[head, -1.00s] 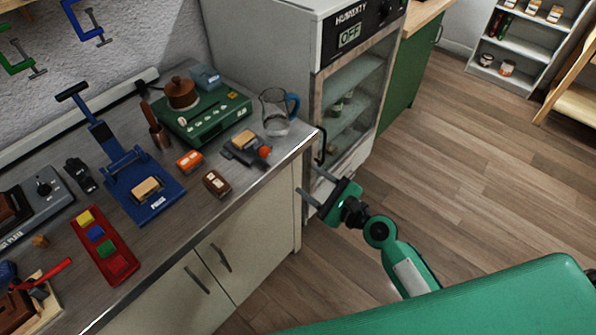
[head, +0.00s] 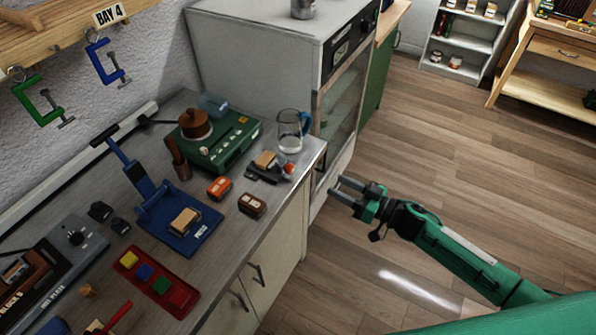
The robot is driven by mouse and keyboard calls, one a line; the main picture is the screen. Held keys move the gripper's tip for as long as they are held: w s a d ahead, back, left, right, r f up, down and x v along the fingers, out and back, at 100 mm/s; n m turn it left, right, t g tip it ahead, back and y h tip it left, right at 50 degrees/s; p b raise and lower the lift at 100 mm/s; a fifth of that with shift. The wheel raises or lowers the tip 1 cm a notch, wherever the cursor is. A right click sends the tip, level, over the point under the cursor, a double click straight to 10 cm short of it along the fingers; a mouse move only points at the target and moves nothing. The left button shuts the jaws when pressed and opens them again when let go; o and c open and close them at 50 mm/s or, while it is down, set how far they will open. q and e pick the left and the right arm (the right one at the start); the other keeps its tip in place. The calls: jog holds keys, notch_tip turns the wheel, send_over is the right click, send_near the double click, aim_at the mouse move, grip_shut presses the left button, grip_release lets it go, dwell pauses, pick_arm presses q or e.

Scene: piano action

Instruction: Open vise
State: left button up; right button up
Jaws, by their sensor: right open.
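A small dark vise-like tool (head: 256,174) with a red-orange knob (head: 289,168) lies near the counter's front edge, below the glass jug. A wooden block (head: 265,160) sits at it; whether it is clamped is too small to tell. My right gripper (head: 334,185) is open and empty, with its two fingers pointing left. It is in front of the cabinet, to the right of the vise and apart from it. My left gripper is not in view.
A glass jug (head: 290,138) stands behind the vise. Brown (head: 252,205) and orange (head: 219,188) small boxes lie to its left, near a blue press (head: 180,228). A green hot plate (head: 222,148) is behind. The wooden floor (head: 430,150) at right is clear.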

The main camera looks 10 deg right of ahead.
aim_at(292, 169)
jog(key=shift+n+g, duration=0.4)
jog(key=shift+n, duration=0.4)
jog(key=p+x, duration=0.1)
jog(key=x, duration=0.3)
jog(key=p+x, duration=0.1)
jog(key=x, duration=0.3)
jog(key=p+x, duration=0.1)
jog(key=x, duration=0.4)
jog(key=shift+s+a+f, duration=0.2)
jog(key=shift+f, duration=0.05)
jog(key=c, duration=1)
